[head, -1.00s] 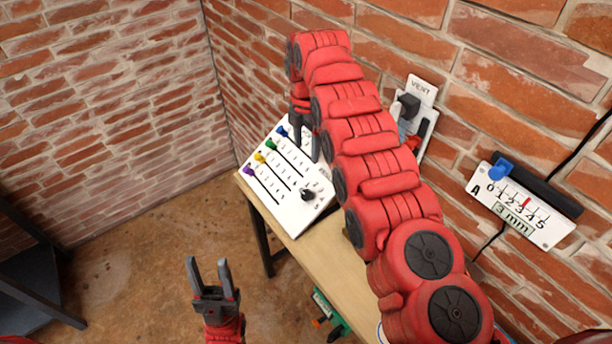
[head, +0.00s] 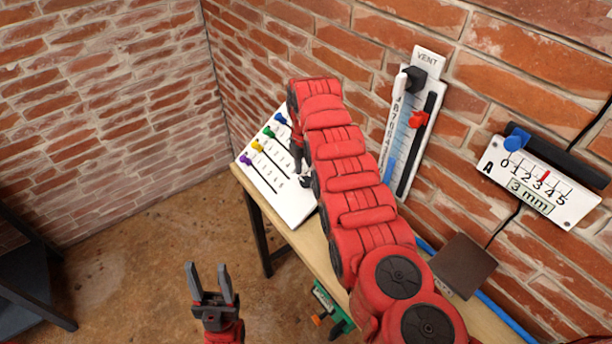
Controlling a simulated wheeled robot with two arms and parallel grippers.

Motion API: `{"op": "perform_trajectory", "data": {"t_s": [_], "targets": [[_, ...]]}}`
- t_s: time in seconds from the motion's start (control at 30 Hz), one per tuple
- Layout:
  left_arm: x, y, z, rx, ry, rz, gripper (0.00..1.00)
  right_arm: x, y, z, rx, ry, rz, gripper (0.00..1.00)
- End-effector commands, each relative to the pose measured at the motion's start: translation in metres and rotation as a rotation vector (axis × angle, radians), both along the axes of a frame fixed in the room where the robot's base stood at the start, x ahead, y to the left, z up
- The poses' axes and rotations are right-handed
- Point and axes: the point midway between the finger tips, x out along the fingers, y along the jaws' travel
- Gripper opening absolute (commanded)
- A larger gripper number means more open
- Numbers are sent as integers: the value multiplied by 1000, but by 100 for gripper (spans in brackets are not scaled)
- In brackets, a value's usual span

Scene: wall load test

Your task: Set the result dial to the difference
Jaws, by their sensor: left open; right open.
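A tilted white panel (head: 290,208) on the bench has numbered slots with blue (head: 281,119), green (head: 268,132), yellow (head: 257,145) and purple (head: 245,160) knobs at their left ends. The black dial (head: 305,181) at its lower right is mostly hidden by my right arm. My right gripper (head: 302,172) points down at the dial; its fingers are largely hidden, and I cannot tell whether they touch it. My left gripper (head: 208,266) is open and empty over the floor, left of the bench.
A brown box (head: 463,265) sits near the bench's wall side. A green item (head: 332,308) is beside the bench's front edge.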

Motion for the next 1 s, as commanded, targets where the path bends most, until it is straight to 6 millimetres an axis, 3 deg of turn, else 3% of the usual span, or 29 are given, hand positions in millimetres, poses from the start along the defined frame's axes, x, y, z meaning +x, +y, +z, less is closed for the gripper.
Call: {"op": "perform_trajectory", "data": {"t_s": [0.2,0.47,0.83,0.87,1.0], "targets": [[0,0,4,0,0,0,50,-1,0,-16,0,3,0,72],[0,0,4,0,0,0,50,0,0,-17,1,1,0,71],[0,0,4,0,0,0,50,0,1,-17,1,0,0,4],[0,0,4,0,0,0,50,0,1,-16,1,0,0,0],[0,0,4,0,0,0,50,0,1,-16,1,0,0,0]]}}
